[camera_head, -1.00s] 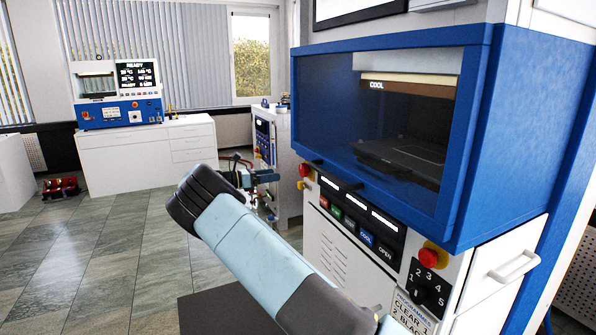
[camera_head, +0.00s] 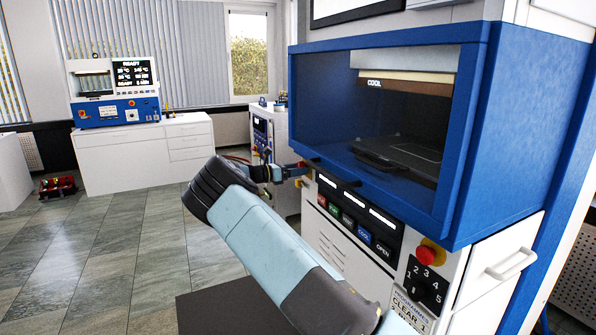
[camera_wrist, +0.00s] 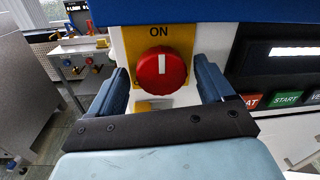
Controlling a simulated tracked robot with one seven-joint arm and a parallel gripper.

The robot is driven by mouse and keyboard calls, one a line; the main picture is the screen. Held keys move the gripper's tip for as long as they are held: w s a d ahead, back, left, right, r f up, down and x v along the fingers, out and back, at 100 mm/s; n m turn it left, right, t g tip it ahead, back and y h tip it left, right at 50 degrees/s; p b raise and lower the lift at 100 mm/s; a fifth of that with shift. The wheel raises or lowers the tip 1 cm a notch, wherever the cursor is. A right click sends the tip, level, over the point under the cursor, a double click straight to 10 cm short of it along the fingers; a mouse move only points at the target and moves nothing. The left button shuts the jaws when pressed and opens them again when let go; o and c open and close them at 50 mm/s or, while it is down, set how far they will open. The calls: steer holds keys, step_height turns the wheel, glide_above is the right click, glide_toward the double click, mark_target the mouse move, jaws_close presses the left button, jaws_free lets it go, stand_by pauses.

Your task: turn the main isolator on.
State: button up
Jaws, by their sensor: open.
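The main isolator is a red round knob (camera_wrist: 161,72) on a yellow plate (camera_wrist: 148,42) marked ON at the top. A white line on the knob stands upright in the wrist view, pointing towards the ON mark. My gripper (camera_wrist: 164,84) is open, with one blue finger on each side of the knob and a gap showing on both sides. I cannot tell how deep the fingers reach beside it. In the head view my gripper (camera_head: 298,170) is at the left end of the blue press's front panel and hides most of the knob.
The blue press hood (camera_head: 400,130) overhangs just above the isolator. To its right is a panel with displays and START, COOL and OPEN buttons (camera_head: 365,237), then a red emergency stop (camera_head: 431,253) and a numbered dial. Another bench machine (camera_head: 116,92) stands far left. Floor between is clear.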

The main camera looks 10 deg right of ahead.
steer(key=c, duration=1)
steer(key=shift+c, duration=0.2)
steer(key=shift+m, duration=0.3)
steer(key=shift+s+d+f+m+t+y, duration=0.1)
steer(key=shift+m+t+y, duration=0.15)
steer(key=shift+m, duration=3.85)
steer(key=shift+s+m+t+y, duration=0.1)
steer(key=shift+m+t+y, duration=0.15)
steer(key=shift+m, duration=3.85)
steer(key=shift+f, duration=0.1)
